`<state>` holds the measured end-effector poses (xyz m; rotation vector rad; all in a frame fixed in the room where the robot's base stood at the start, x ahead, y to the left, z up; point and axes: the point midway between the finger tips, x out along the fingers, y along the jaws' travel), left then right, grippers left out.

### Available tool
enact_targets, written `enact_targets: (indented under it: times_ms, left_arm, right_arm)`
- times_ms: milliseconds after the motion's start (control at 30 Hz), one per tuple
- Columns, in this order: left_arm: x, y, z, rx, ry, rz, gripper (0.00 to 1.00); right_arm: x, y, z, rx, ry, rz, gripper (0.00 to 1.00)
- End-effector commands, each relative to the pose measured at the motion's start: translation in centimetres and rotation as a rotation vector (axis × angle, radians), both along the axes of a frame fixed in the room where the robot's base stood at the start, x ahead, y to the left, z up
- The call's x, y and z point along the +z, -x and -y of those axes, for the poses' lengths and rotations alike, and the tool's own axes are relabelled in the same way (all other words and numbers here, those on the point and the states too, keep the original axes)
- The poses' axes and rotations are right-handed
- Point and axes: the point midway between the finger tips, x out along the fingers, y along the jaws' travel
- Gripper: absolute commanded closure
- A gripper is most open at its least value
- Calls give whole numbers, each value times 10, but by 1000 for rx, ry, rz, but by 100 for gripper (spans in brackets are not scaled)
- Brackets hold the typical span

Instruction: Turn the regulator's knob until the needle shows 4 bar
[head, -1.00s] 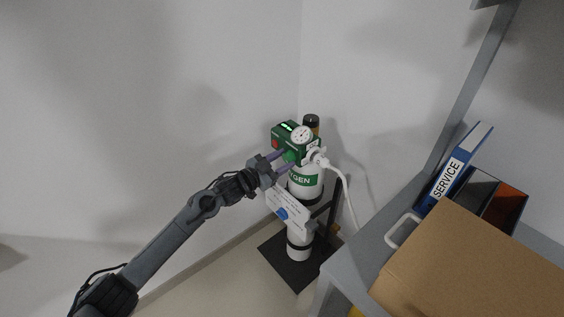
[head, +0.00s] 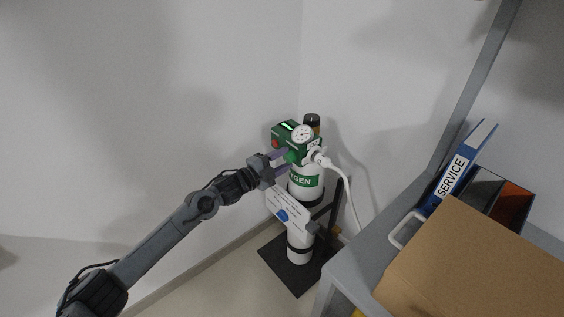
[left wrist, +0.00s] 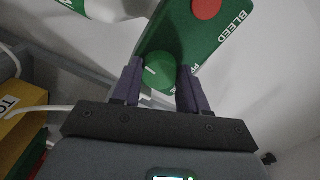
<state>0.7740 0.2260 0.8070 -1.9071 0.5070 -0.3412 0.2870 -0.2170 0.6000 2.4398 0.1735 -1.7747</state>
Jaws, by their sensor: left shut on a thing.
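The green regulator (head: 284,130) sits on top of a white oxygen cylinder (head: 300,192). Its round white gauge (head: 302,134) faces up; the needle is too small to read. My left gripper (head: 283,161) is shut on the green knob (head: 291,157) at the regulator's front. In the left wrist view the two purple fingers (left wrist: 158,88) stand on either side of the knob (left wrist: 158,72), which has a white mark line. A red button (left wrist: 206,8) marked BLEED is on the regulator face. My right gripper is not in view.
A white hose (head: 346,185) runs down from the regulator's right side. A white sign (head: 288,210) hangs by the cylinder, above a dark mat (head: 283,272). A grey shelf at right holds a cardboard box (head: 470,265) and a blue SERVICE binder (head: 458,170).

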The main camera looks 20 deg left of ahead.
Motion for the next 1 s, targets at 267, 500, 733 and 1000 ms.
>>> enact_targets:
  times_ms: [267,500,733,1000]
  left_arm:
    - [0,0,0,1,-59,32,87]
    - [0,0,0,1,-66,36,87]
    - [0,0,0,1,-65,36,52]
    - [0,0,0,1,-64,36,32]
  right_arm:
    - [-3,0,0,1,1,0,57]
    - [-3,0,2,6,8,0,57]
    - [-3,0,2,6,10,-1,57]
    - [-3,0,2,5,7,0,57]
